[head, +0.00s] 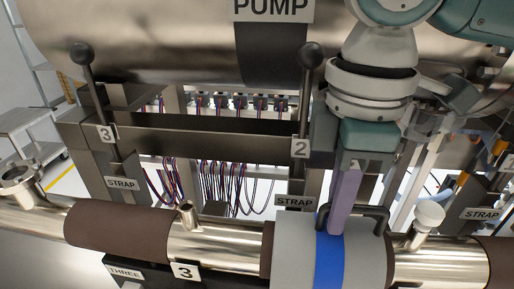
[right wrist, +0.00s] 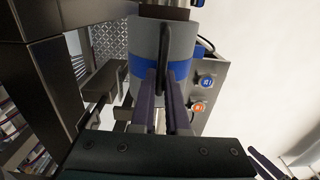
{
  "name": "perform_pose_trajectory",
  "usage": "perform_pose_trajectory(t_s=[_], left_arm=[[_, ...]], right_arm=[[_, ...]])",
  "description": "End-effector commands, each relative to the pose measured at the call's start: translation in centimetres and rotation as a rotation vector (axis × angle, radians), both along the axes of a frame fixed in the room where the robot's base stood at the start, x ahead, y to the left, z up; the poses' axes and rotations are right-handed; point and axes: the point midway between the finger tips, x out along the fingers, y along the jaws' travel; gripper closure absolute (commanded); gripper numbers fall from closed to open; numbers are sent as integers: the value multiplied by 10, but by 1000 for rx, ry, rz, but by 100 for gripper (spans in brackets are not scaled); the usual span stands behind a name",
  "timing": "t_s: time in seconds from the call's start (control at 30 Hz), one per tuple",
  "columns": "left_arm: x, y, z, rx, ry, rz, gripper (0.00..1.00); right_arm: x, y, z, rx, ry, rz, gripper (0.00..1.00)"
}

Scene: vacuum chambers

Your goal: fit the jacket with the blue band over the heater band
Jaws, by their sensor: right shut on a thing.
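The grey jacket (head: 373,262) with the blue band (head: 329,262) is at the pipe below my right gripper (head: 343,218). It overlaps a brown heater band, whose left edge (head: 267,247) shows beside it. I cannot tell whether the jacket is fully seated. My right gripper points down, with its purple fingers shut on the jacket's black handle (head: 376,213). In the right wrist view the fingers meet the handle in front of the jacket (right wrist: 143,40) and blue band (right wrist: 136,70). The jacket's underside is hidden.
Another brown band (head: 118,231) wraps the pipe at the left, and one (head: 502,262) at the right edge. A small capped port (head: 428,216) rises just right of the jacket, and an open stub (head: 188,214) stands left. Lever posts with black knobs (head: 312,56) and STRAP plates stand behind.

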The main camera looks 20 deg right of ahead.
Motion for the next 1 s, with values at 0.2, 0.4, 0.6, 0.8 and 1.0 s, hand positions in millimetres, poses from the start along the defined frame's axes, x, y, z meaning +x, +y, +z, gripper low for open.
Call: perform_pose_trajectory(t_s=[0.2, 0.4, 0.6, 0.8, 1.0], left_arm=[[0, 0, 0, 0, 0, -1, 50], [0, 0, 0, 0, -1, 0, 50], [0, -1, 0, -3, -1, 1, 50], [0, -2, 0, -8, -1, 6, 50], [0, -3, -4, -10, -1, 6, 50]], right_arm=[[0, 0, 0, 1, -1, 1, 84], [0, 0, 0, 0, 0, 1, 61], [0, 0, 0, 0, 0, 1, 52], [0, 0, 4, -1, -1, 1, 52], [1, 0, 37, 1, -6, 1, 52]])
